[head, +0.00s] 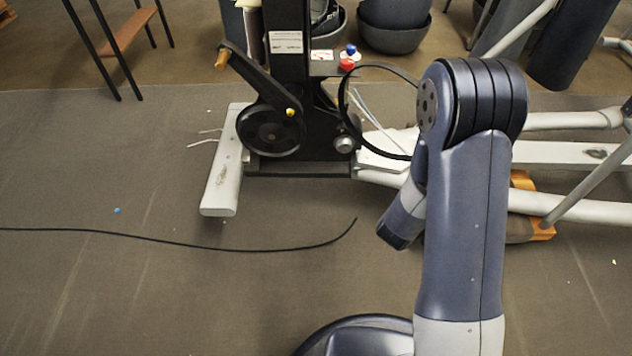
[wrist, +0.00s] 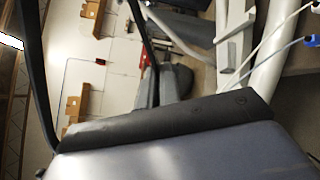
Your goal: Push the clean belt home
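A black belt loop (head: 352,84) stands up beside the right side of the elliptical's black upright; its right end passes behind my arm. The large black pulley (head: 270,130) with a crank is at the base of the upright. A small metal hub (head: 345,144) lies near the loop's lower left. I cannot tell whether the belt touches either. In the head view my gripper is hidden behind my arm. The wrist view shows a dark edge across the bottom and two dark strips (wrist: 146,50) rising from it; whether they are belt or fingers is unclear. No fingertips are distinguishable.
A red knob (head: 347,65) and a blue knob (head: 351,49) sit near the loop's top. The crank's wooden handle (head: 222,59) sticks out upper left. The white foot bar (head: 222,165) reaches forward. A long black cord (head: 200,243) lies on the otherwise mostly clear floor.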

